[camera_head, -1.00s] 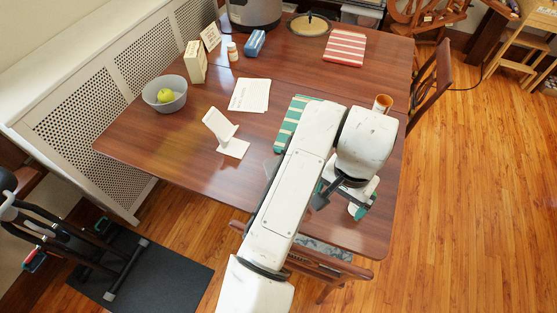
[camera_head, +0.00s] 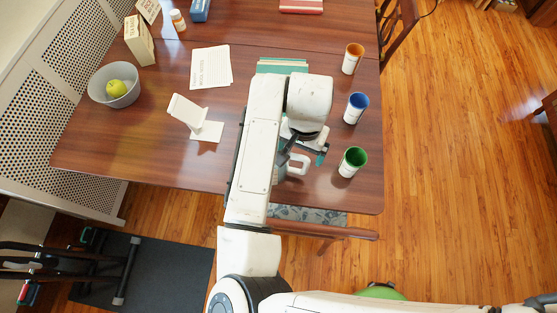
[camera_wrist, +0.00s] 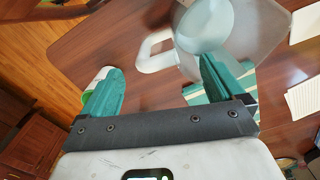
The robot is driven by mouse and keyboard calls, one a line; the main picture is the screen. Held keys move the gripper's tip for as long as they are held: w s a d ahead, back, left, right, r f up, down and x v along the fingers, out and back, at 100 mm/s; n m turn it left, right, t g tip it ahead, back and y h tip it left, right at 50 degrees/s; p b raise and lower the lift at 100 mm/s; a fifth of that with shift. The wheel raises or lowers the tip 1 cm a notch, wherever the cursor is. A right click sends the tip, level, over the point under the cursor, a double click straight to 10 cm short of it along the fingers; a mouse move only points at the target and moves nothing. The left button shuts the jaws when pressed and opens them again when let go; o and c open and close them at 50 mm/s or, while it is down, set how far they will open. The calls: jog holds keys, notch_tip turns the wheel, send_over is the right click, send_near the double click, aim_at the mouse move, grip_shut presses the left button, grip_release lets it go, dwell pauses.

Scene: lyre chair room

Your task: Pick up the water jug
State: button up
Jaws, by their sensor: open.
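The water jug shows in the wrist view as a clear body with a pale round lid (camera_wrist: 203,28) and a white handle (camera_wrist: 146,50). It stands on the table, beyond my gripper (camera_wrist: 160,82). The handle lies between the lines of the two green fingers, and the jug body is beyond the right finger. Nothing is between the fingers. In the head view my gripper (camera_head: 303,156) is open above the table beside the jug's handle (camera_head: 302,164). Most of the jug is hidden by my arm there.
Cups with orange (camera_head: 353,57), blue (camera_head: 356,107) and green (camera_head: 352,161) insides line the table's right edge. A white stand (camera_head: 197,118), a paper (camera_head: 211,67), a grey bowl with an apple (camera_head: 97,86) and a striped green book (camera_head: 282,66) are also there. A chair (camera_head: 320,230) stands at the front edge.

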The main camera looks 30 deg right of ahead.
aim_at(300, 157)
notch_tip(300, 157, down, 4)
jog(key=shift+f, duration=0.1)
jog(key=shift+c, duration=0.2)
jog(key=c, duration=1.7)
